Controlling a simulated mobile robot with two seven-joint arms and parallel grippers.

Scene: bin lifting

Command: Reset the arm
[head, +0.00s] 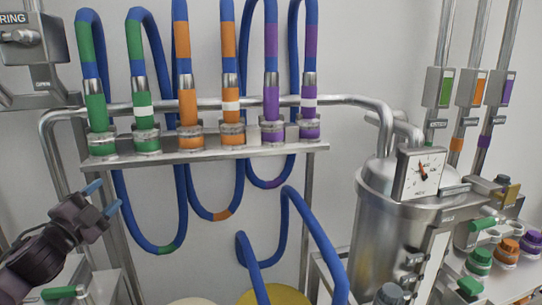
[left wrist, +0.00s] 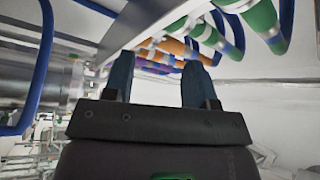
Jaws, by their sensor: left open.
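My left arm comes in from the lower left in the head view. Its gripper (head: 103,198) has two blue-tipped fingers standing apart with nothing between them. It hangs in the air below and left of the hose rack (head: 190,153). In the left wrist view the open left gripper (left wrist: 161,80) points toward the underside of the rack, with coloured hose fittings beyond the fingertips. My right gripper does not show in either view.
Blue hoses with green (head: 101,122), orange (head: 188,107) and purple (head: 271,104) fittings stand on the rack, and loops hang below it. A steel tank (head: 385,235) with a gauge (head: 421,173) stands at the right. A green-handled part (head: 60,292) lies at the lower left.

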